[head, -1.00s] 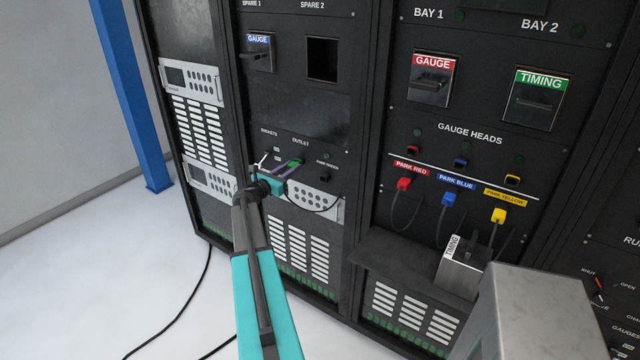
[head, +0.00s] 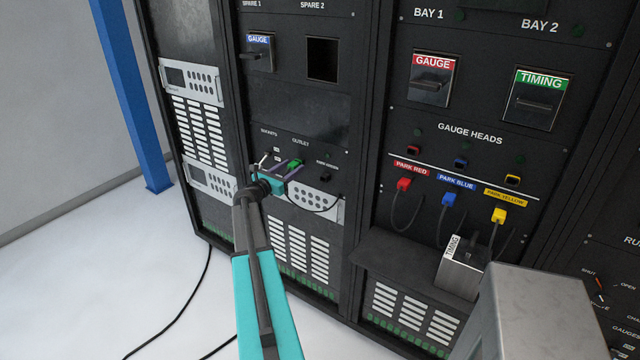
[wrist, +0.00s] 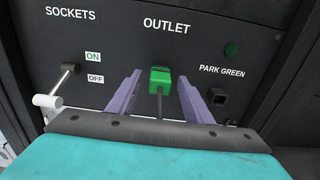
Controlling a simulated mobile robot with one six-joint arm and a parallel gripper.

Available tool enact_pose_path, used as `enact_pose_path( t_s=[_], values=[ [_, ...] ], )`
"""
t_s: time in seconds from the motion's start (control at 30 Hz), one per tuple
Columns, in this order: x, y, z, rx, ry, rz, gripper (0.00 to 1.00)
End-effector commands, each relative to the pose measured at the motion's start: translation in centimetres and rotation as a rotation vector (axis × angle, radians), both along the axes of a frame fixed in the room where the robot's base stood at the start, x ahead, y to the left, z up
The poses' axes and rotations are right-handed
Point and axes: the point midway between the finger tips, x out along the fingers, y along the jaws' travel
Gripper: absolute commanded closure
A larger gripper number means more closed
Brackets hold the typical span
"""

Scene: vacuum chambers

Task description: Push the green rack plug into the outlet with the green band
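The green rack plug (wrist: 160,78) sits at the panel under the OUTLET label, its dark cable hanging down. It covers the outlet, so I see no green band and cannot tell how deep the plug is. My gripper (wrist: 161,86) is open, with one purple finger on each side of the plug and a clear gap to both. In the head view the green plug (head: 296,165) shows just beyond my gripper (head: 283,171).
A lever switch (wrist: 60,82) with a white handle stands left, beside ON and OFF labels. The empty PARK GREEN socket (wrist: 216,97) is right of the right finger. A green indicator (wrist: 232,48) is above it. Red (head: 403,184), blue (head: 449,199) and yellow (head: 498,215) plugs hang farther right.

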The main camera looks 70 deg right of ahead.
Motion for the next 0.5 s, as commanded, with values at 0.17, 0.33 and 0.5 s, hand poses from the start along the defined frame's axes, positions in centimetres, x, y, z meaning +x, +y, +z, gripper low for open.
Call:
enact_pose_path(
  t_s=[0.17,0.33,0.5],
  values=[
    [0.02,0.03,-0.05,0.001,0.0,0.0,0.54],
    [0.02,0.07,-0.05,0.0,0.0,0.0,0.54],
    [0.12,0.47,-0.06,0.0,0.0,0.001,0.54]
  ],
)
